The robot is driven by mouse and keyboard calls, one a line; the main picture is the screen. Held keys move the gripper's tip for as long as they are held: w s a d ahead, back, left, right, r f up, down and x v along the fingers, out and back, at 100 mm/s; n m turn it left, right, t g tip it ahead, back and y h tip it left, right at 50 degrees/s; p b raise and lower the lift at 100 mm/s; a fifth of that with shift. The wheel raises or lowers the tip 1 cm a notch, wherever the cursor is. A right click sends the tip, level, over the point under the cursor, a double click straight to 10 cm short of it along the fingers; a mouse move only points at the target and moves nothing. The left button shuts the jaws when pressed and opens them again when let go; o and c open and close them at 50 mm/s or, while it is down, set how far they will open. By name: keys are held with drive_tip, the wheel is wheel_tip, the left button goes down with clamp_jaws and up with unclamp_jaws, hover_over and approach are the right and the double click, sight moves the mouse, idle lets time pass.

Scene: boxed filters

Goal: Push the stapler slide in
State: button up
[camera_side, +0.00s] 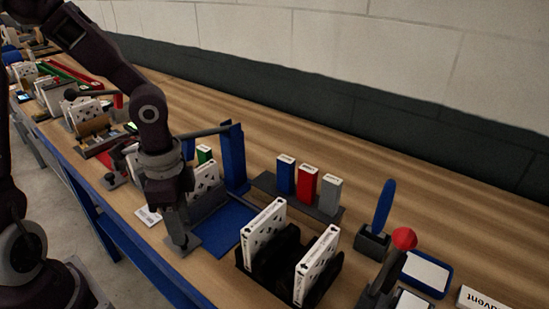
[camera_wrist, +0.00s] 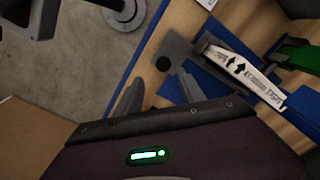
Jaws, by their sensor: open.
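A blue fixture, which looks like the stapler, has a blue upright (camera_side: 235,155), a dark lever bar across its top and a flat blue bed (camera_side: 228,222). A grey slide plate (camera_side: 186,247) lies at the bed's front end; in the wrist view the grey slide (camera_wrist: 176,50) carries a round black knob (camera_wrist: 163,63). A white box with black arrows (camera_wrist: 240,68) stands beside it, and shows in the side view (camera_side: 204,180). My gripper (camera_wrist: 158,92) is open and empty, pointing down near the knob. Contact cannot be told.
A black rack (camera_side: 292,246) with white printed boxes stands right of the bed. Blue, red and grey boxes (camera_side: 307,183) stand on a dark strip behind. A blue-handled tool (camera_side: 383,206) and a red-knobbed device (camera_side: 404,238) are farther right. The rear tabletop is clear.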

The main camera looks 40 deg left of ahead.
wheel_tip(320, 180, up, 3)
drive_tip(key=shift+f, duration=0.15)
drive_tip(key=w+d+r+n, duration=0.4)
drive_tip(key=d+r, duration=0.3)
drive_tip(key=d, duration=0.1)
drive_tip(key=w+d+r+n, duration=0.5)
drive_tip(key=d+r, duration=0.2)
drive_tip(key=d, duration=0.1)
drive_tip(key=shift+w+d, duration=0.2)
drive_tip(key=shift+d, duration=0.1)
drive_tip(key=s+a+f+m+g+y, duration=0.1)
drive_tip(key=s+a+f+m, duration=0.2)
drive_tip(key=a+f, duration=0.2)
drive_tip(key=s+a+f+m+g+y, duration=0.1)
drive_tip(key=s+a+f+m, duration=0.2)
drive_tip(key=a+f, duration=0.3)
drive_tip(key=s+a+f+m+g+y, duration=0.1)
drive_tip(key=s+a+f+m, duration=0.2)
drive_tip(key=a+f, duration=0.3)
wheel_tip(320, 180, down, 4)
drive_tip(key=shift+a+f, duration=0.1)
drive_tip(key=shift+a, duration=0.05)
clamp_jaws()
